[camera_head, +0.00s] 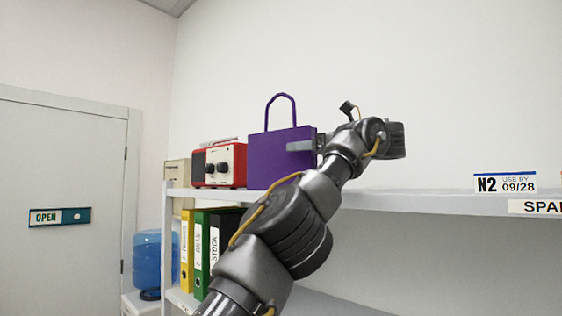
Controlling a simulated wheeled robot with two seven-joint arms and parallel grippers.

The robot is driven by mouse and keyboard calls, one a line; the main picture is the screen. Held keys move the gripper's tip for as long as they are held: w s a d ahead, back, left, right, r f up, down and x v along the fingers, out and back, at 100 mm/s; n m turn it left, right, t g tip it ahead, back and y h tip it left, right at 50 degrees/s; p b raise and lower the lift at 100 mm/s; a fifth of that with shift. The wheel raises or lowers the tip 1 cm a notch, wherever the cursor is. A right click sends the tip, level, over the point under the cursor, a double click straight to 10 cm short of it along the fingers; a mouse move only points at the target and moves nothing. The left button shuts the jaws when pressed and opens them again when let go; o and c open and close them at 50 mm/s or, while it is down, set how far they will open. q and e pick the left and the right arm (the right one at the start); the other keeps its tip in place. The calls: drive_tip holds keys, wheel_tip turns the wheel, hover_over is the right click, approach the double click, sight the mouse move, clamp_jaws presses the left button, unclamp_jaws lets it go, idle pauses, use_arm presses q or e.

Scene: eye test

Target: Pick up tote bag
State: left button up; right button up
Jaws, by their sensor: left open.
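The purple tote bag (270,160) stands upright on the upper shelf, with its loop handle standing up above it. My left arm rises from the bottom middle, and my left gripper (302,146) is at the bag's right side. One pale grey finger shows in front of the bag's upper right part; the other finger is hidden. The gripper is open, and I cannot tell whether the finger touches the bag. My right gripper is out of view.
A red and white radio (225,163) stands close left of the bag on the shelf (430,201). Yellow, green and black binders (203,245) stand below. A blue water bottle (148,262) is at lower left.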

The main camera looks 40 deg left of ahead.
sight(295, 153)
use_arm(q)
drive_tip(key=a, duration=0.3)
drive_tip(key=shift+a+f, duration=0.3)
drive_tip(key=shift+a, duration=0.1)
drive_tip(key=shift+s+d+r, duration=0.1)
drive_tip(key=shift+d+r, duration=0.05)
drive_tip(key=shift+d, duration=0.3)
drive_tip(key=shift+c, duration=0.5)
drive_tip(key=shift+a, duration=0.2)
drive_tip(key=c, duration=1.1)
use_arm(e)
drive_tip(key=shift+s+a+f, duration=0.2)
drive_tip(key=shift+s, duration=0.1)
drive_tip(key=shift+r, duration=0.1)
